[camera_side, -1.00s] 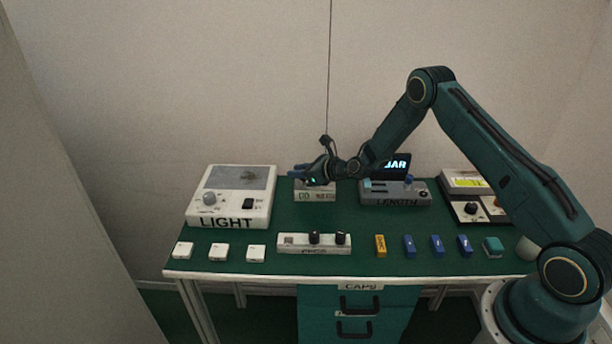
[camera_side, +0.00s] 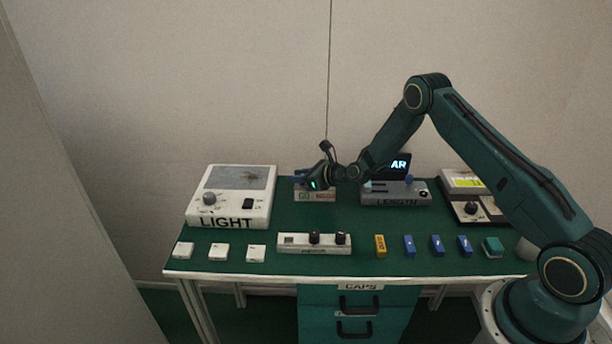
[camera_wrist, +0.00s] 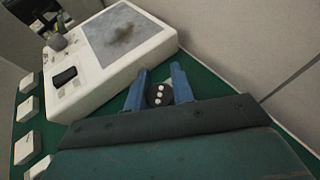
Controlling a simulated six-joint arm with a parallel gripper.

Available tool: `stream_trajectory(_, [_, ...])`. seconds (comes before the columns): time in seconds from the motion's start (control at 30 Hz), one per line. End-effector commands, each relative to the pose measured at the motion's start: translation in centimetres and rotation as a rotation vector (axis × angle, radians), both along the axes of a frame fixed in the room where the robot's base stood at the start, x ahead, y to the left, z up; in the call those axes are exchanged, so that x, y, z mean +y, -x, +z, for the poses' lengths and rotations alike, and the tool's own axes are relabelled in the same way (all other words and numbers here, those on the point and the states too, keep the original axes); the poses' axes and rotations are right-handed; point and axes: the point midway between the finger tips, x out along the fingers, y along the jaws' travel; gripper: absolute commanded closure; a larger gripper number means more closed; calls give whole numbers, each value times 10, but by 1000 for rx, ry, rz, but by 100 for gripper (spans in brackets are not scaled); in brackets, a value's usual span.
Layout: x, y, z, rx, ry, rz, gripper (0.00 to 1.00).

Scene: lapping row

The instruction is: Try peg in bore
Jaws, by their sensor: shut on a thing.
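My gripper (camera_side: 299,179) is over the small pale block marked GO (camera_side: 316,196) at the back of the bench. In the wrist view its two blue fingers (camera_wrist: 158,82) are shut on a black round peg (camera_wrist: 158,95) whose end shows three white dots. The peg's far end is hidden, so I cannot tell whether it is in a bore. The white PEGS rack (camera_side: 328,250) stands at the front middle with two black pegs (camera_side: 315,238) (camera_side: 340,238) and an empty place at its left.
A white LIGHT box (camera_side: 232,218) stands left of the block and a grey LENGTH device (camera_side: 395,198) close on its right. White caps (camera_side: 218,251) and several blue blocks (camera_side: 437,244) line the front. The green bench middle is clear.

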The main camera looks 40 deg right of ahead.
Motion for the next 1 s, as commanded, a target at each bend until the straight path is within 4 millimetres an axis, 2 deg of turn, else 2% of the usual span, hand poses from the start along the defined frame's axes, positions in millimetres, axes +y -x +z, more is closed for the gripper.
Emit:
stream_trajectory(0.07, [0,0,-2,0,0,0,100])
stream_trajectory(0.1, [0,0,-2,-1,0,0,72])
stream_trajectory(0.2, [0,0,-1,-1,0,0,52])
stream_trajectory(0.23, [0,0,-1,-1,0,0,50])
stream_trajectory(0.67, [-1,2,0,0,0,0,50])
stream_trajectory(1.0, [-7,24,10,1,-2,-1,50])
